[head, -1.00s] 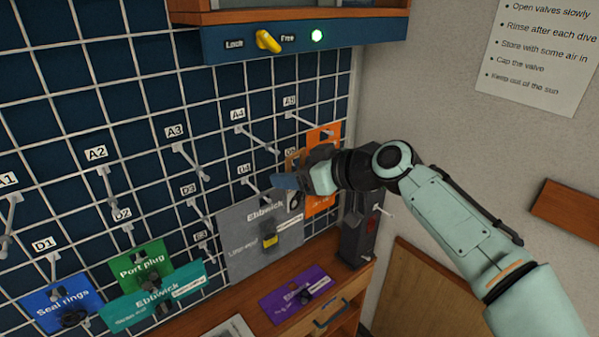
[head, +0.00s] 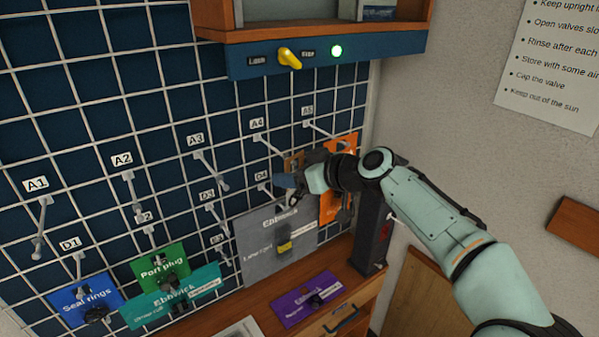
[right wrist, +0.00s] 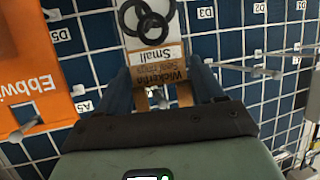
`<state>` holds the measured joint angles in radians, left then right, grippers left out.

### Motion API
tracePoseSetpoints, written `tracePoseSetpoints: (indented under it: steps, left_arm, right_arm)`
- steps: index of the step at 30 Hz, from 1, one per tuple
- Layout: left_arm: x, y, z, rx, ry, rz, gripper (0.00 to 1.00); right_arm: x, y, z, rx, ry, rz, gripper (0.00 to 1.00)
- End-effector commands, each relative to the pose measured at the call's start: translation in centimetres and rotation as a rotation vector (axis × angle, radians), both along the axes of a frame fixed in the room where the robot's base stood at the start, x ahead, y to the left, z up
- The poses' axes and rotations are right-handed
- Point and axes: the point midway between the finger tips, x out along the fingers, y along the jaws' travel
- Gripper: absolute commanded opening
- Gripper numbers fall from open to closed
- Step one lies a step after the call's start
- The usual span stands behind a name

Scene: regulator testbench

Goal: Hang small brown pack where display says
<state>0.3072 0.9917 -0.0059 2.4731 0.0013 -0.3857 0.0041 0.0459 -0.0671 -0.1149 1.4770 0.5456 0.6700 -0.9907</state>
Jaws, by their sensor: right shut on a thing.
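My right gripper (head: 302,184) is shut on the small brown pack (head: 293,163), close in front of the grid board and right of the D4 label. In the right wrist view the gripper (right wrist: 160,88) has a finger on each side of the pack (right wrist: 172,75). The pack reads "Small" and has dark rings on a white card; it appears upside down there. The display is not in view. My left gripper is not in view.
The grid board has labelled pegs, with the A4 peg (head: 270,146) near my gripper. A grey pack (head: 262,226) and an orange pack (head: 343,150) hang close by. Blue (head: 70,299), green (head: 160,262) and teal (head: 150,305) packs are lower left. A purple pack (head: 290,310) lies on the counter.

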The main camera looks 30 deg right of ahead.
Motion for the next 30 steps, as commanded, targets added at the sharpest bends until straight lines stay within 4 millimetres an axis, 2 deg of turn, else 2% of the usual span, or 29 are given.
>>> tracePoseSetpoints:
  steps: [5,12,30]
  left_arm:
    - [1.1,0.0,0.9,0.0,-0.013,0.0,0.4]
    - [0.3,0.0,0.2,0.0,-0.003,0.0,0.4]
    - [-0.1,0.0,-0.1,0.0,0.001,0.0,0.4]
  right_arm:
    - [1.2,0.1,0.2,0.0,-0.002,-0.001,0.34]
    - [2.1,0.2,-0.7,-0.001,0.001,-0.001,0.34]
    - [2.3,0.2,-0.7,0.0,-0.001,-0.001,0.34]
